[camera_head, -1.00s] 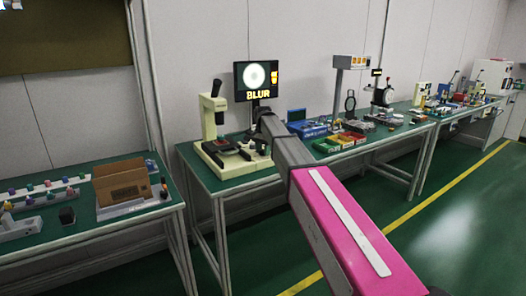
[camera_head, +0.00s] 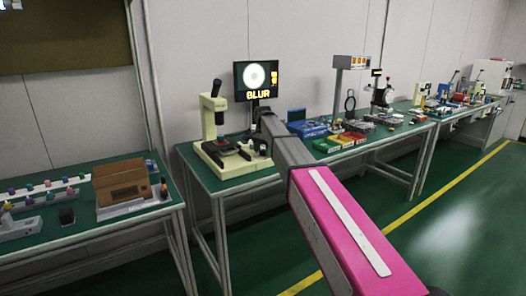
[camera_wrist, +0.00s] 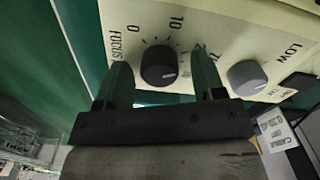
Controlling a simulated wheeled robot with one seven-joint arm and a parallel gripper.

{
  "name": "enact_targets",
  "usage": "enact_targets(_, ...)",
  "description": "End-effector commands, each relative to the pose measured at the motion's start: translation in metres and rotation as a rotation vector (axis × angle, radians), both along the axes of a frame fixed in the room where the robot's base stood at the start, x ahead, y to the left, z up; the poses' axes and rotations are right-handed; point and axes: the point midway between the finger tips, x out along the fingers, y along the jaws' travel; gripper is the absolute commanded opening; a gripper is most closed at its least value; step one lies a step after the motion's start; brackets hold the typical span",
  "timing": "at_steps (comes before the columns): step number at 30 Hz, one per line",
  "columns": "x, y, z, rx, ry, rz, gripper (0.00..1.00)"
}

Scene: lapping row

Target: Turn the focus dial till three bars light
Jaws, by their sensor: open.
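The focus dial (camera_wrist: 159,66) is a dark round knob on a cream panel in the wrist view, beside the word FOCUS and a scale with 0 and 10. A pale mark shows on its face. My gripper (camera_wrist: 162,72) is open, with one finger on each side of the dial. I cannot tell whether either finger touches it. In the head view the monitor (camera_head: 256,77) shows a pale disc, the word BLUR and a small yellow bar display at its right; the lit bars are too small to count. The cream microscope (camera_head: 213,128) stands below left of it.
A lighter grey knob (camera_wrist: 247,77) sits to the right on the same panel, near the word LOW. A cardboard box (camera_head: 122,184) stands on the left bench. Blue, red and green trays (camera_head: 340,141) lie on the bench to the right. The floor in front is clear.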

Motion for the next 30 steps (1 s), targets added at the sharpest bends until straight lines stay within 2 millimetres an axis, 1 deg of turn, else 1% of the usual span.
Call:
enact_targets(4, 0.000, 0.000, 0.004, 0.000, 0.000, 0.000, 0.63)
enact_targets(7, 0.001, 0.000, 0.015, 0.000, -0.001, 0.000, 0.63)
enact_targets(15, 0.001, 0.000, 0.065, 0.000, -0.001, 0.000, 0.63)
enact_targets(21, 0.001, 0.000, 0.095, 0.000, -0.001, 0.000, 0.63)
enact_targets(25, 0.001, 0.000, 0.104, 0.000, 0.000, 0.000, 0.63)
enact_targets(30, 0.000, 0.000, 0.108, 0.000, 0.000, 0.000, 0.63)
